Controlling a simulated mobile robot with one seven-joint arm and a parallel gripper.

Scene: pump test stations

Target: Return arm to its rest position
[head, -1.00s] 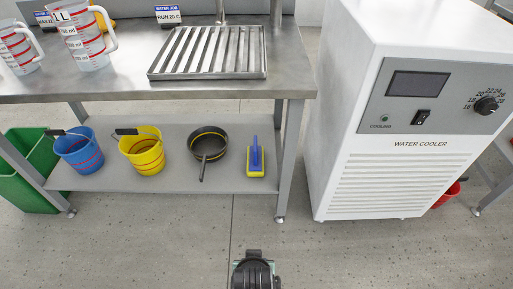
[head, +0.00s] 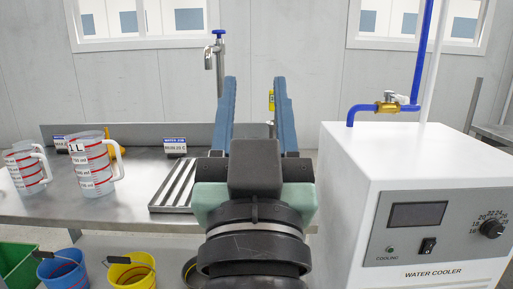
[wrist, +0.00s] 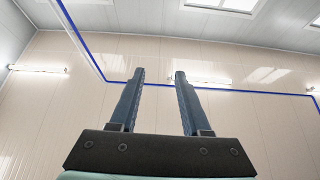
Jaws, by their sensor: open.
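My gripper (head: 256,88) stands raised in the middle of the head view, its two blue fingers pointing up and apart. It is open with nothing between the fingers. In the wrist view my gripper (wrist: 159,78) is also open and empty, with the wall and ceiling behind it. My arm hides part of the steel table (head: 140,213) and of the slatted drain rack (head: 172,190).
Two measuring jugs (head: 92,168) (head: 27,170) stand on the table at left. A tap (head: 215,62) rises behind the rack. The white water cooler (head: 370,165) stands close at right, with a brass valve (head: 388,107) and blue pipe above. Blue (head: 62,270) and yellow (head: 131,274) buckets sit below.

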